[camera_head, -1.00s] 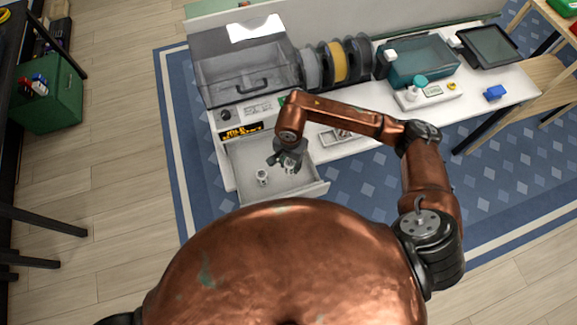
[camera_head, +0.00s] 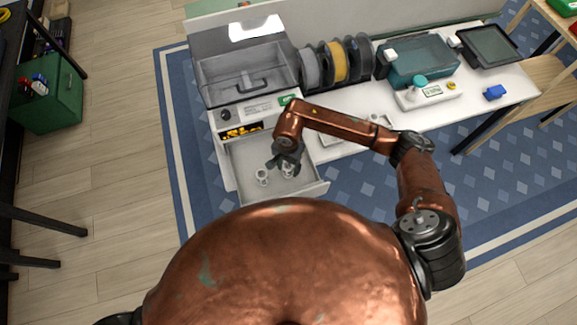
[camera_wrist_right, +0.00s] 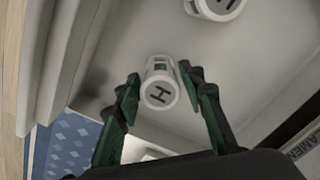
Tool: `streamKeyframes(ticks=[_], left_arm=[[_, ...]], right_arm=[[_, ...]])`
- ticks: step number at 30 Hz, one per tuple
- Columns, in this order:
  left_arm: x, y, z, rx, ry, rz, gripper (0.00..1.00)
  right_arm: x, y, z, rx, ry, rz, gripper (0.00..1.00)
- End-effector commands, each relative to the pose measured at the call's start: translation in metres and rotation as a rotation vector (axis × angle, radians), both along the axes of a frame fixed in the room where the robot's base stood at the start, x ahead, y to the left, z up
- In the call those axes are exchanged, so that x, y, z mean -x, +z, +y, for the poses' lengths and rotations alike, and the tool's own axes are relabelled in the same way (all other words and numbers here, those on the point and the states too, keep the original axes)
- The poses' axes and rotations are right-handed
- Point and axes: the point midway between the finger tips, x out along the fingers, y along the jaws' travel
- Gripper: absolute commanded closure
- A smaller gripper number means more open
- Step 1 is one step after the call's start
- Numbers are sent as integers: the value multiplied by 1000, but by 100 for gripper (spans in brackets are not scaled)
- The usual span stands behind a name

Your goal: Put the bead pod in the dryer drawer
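A small white pod marked H (camera_wrist_right: 158,92) is between the fingers of my right gripper (camera_wrist_right: 160,85) in the right wrist view, with narrow gaps at the fingertips. In the head view this pod (camera_head: 287,172) is inside the pulled-out drawer (camera_head: 318,190), under my right gripper (camera_head: 286,164), whose fingers are spread. It looks upright; whether it touches the drawer floor is hard to tell. A second similar pod (camera_head: 262,177) stands in the drawer to its left and also shows in the wrist view (camera_wrist_right: 215,5). My left gripper is not in view.
The dryer (camera_head: 240,85) with its clear lid stands above the drawer. Spools (camera_head: 335,62), a teal box (camera_head: 420,62), a small scale-like device (camera_head: 430,95), a blue block (camera_head: 495,92) and a tablet (camera_head: 488,45) are on the white bench. The drawer's left part is free.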

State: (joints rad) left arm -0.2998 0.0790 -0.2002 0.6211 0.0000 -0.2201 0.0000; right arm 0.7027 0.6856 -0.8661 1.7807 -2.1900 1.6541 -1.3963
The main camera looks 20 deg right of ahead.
Motion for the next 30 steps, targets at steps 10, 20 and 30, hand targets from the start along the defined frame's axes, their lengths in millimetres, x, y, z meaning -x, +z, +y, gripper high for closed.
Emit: streamKeyframes(ticks=[10,20,30], left_arm=[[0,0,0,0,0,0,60],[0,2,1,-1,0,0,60],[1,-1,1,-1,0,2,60]], right_arm=[[0,1,0,-1,0,-1,55],[-2,38,0,0,2,-6,55],[-1,104,0,0,1,-4,55]])
